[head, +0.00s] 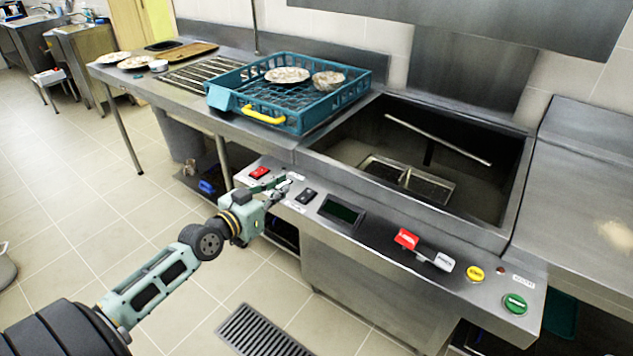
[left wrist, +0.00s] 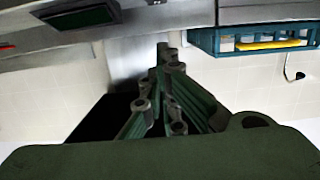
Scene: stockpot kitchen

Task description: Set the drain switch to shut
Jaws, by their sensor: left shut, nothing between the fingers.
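The steel sink's front panel (head: 375,225) carries several controls, with labels too small to read, so I cannot tell which is the drain switch. A red switch (head: 260,173) sits at its left end and a small black switch (head: 306,196) stands beside a dark display (head: 341,211). A red lever (head: 406,239) and a white one (head: 443,262) are further right. My left gripper (head: 285,185) is shut and empty at the panel's left part, between the red switch and the black switch. Its closed fingers also show in the left wrist view (left wrist: 165,55). Contact is unclear. My right gripper is out of view.
A yellow button (head: 475,274) and a green button (head: 515,304) sit at the panel's right end. Behind the panel is the open sink basin (head: 360,150). A blue rack (head: 300,122) with dishes stands left of it. The floor in front is mostly clear.

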